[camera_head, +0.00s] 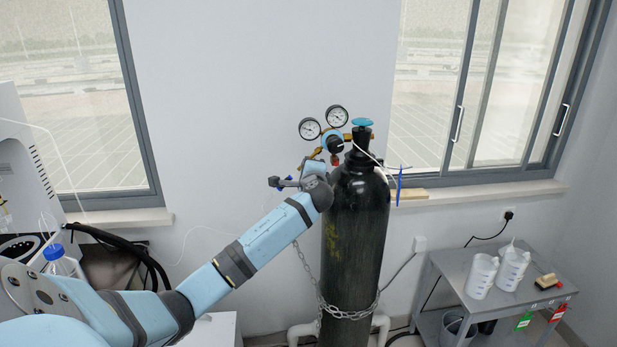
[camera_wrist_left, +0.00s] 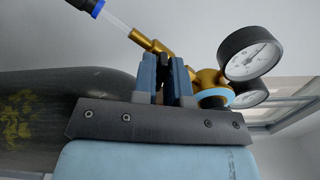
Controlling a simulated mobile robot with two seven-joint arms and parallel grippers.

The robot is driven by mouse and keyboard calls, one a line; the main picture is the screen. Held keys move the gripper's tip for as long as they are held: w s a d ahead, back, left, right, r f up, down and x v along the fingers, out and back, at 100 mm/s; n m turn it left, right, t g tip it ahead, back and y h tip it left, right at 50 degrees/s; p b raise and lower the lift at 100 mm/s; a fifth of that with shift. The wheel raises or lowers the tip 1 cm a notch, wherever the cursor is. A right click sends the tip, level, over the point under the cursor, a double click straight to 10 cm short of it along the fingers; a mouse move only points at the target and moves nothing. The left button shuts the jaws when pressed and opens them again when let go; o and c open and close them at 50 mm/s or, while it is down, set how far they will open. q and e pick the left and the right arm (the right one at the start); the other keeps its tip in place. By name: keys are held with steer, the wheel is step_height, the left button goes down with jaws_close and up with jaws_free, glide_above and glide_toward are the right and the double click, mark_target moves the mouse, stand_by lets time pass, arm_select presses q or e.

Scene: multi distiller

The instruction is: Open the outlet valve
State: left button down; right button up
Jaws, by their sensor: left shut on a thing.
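A black gas cylinder (camera_head: 355,230) stands upright with a blue top handwheel (camera_head: 362,122). A brass regulator with two round gauges (camera_head: 336,116) is fixed at its neck. My left gripper (camera_head: 316,167) is up at the regulator's outlet side, left of the cylinder neck. In the left wrist view its two fingers (camera_wrist_left: 166,70) are closed around a small part at the brass outlet (camera_wrist_left: 148,41), which I take as the outlet valve. The fingers hide most of that part. A gauge (camera_wrist_left: 250,53) is close to their right. My right gripper is not in view.
A chain (camera_head: 345,312) wraps the cylinder's lower part. A clear tube with a blue end (camera_wrist_left: 85,5) is near the fingers. A grey cart (camera_head: 450,265) with white jugs (camera_head: 481,275) stands at the right. Windows and a sill (camera_head: 480,190) lie behind.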

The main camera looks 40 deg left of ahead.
arm_select(q)
steer(key=n+b, duration=0.9)
steer(key=n, duration=0.2)
steer(key=shift+n, duration=0.3)
stand_by(0.4)
